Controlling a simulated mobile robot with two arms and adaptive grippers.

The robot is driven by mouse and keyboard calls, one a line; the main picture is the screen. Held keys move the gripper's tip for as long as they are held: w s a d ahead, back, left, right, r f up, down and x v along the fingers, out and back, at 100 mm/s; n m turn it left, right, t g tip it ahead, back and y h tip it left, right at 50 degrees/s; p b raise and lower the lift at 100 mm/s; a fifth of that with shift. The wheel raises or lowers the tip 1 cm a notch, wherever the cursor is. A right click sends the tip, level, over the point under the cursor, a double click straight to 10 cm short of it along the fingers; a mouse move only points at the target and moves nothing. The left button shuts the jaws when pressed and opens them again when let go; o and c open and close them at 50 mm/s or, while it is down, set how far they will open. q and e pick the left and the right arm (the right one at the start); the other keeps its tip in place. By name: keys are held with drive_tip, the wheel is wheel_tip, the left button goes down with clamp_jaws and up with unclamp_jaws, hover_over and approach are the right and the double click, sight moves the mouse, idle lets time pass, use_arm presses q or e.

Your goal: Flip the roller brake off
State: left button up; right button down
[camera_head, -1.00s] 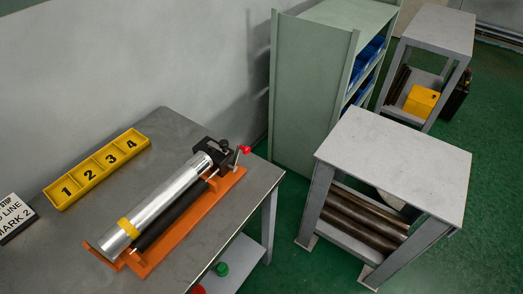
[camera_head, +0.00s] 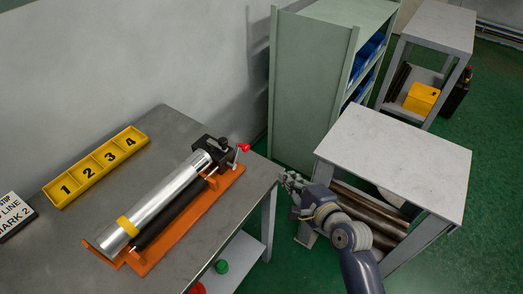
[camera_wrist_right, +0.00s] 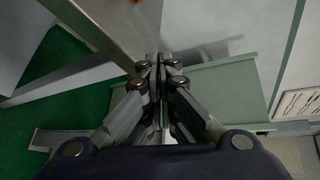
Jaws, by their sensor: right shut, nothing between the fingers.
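The roller stand has an orange base (camera_head: 190,220) and lies along the front part of the grey bench. A silver pipe (camera_head: 160,205) with a yellow band rests on it, beside a black roller (camera_head: 175,217). A black clamp-like block sits at its far right end, with a lever ending in a red knob (camera_head: 244,147), apparently the brake lever. My right gripper (camera_head: 287,177) is to the right of the bench edge, apart from the red knob and below it in the picture. In the right wrist view its fingers (camera_wrist_right: 160,62) are together and empty. My left gripper is out of view.
A yellow numbered tray (camera_head: 97,168) and a sign (camera_head: 12,215) lie on the bench (camera_head: 75,225). A second table (camera_head: 395,160) with pipes on its lower shelf stands right of my right arm. A green cabinet (camera_head: 308,90) stands behind.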

drive_tip(key=shift+m+t+y, duration=0.3)
drive_tip(key=shift+m+t, duration=0.1)
drive_tip(key=shift+m, duration=0.1)
drive_tip(key=r, duration=0.5)
drive_tip(key=shift+a+r, duration=0.1)
drive_tip(key=shift+a, duration=0.15)
drive_tip(key=x, duration=1)
drive_tip(key=shift+s+a+r+p, duration=0.8)
drive_tip(key=shift+s+a, duration=0.2)
drive_tip(key=shift+a, duration=0.05)
drive_tip(key=shift+s+a+r, duration=0.15)
drive_tip(key=shift+s+a, duration=0.1)
drive_tip(key=shift+s, duration=0.05)
